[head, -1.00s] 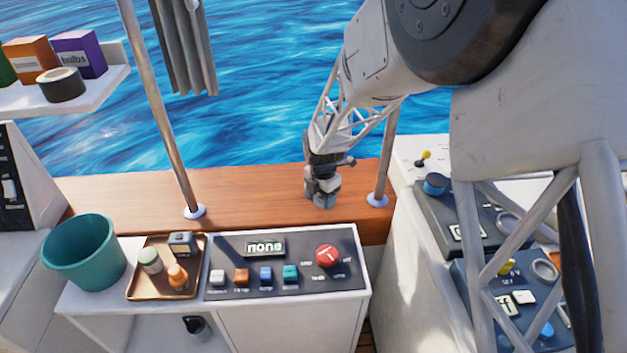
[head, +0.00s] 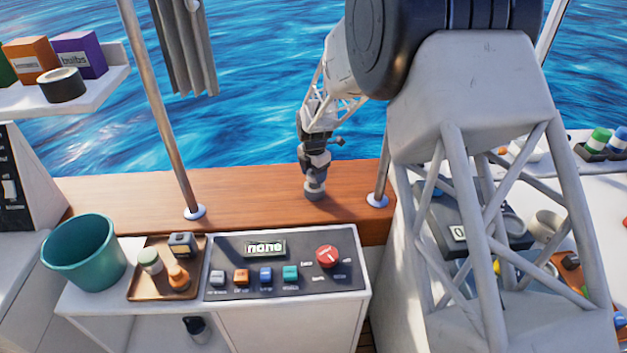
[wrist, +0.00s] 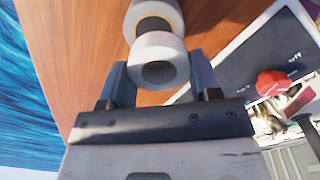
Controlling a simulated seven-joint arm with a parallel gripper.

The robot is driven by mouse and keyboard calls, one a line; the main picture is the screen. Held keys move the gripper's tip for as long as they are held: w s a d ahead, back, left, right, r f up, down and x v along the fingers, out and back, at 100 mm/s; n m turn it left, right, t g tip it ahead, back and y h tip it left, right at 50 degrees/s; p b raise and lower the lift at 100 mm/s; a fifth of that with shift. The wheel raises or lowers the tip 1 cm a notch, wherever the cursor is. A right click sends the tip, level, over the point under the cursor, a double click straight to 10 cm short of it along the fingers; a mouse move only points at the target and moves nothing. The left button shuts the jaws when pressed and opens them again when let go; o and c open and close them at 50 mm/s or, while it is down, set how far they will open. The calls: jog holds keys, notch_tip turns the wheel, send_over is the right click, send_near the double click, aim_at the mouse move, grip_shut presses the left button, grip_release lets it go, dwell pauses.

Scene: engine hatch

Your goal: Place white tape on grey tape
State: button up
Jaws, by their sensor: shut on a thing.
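My gripper (wrist: 160,78) is shut on the white tape (wrist: 160,43), a pale roll between its two fingers in the wrist view. The roll's round hole faces the camera. The grey tape (wrist: 174,12) shows just beyond the white tape, at the top edge, over the brown wood. The white tape overlaps part of it, and I cannot tell whether the two touch. In the head view my gripper (head: 315,162) points down over the wooden ledge (head: 260,195), left of the right-hand post. The rolls are too small to separate surely there.
A control panel (head: 220,252) with a red button (head: 327,257) lies in front of the ledge. A teal bucket (head: 82,255) and a brown tray (head: 140,285) stand left of it. Metal posts rise at the ledge's left (head: 165,120) and right (head: 381,183). Dark tape (head: 62,88) sits on the shelf.

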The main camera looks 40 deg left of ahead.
aim_at(313, 186)
jog(key=shift+w+a, duration=0.25)
jog(key=shift+f, duration=0.1)
jog(key=shift+f, duration=1.7)
jog(key=shift+f, duration=0.15)
jog(key=o, duration=0.9)
notch_tip(313, 186, up, 12)
jog(key=shift+r, duration=0.15)
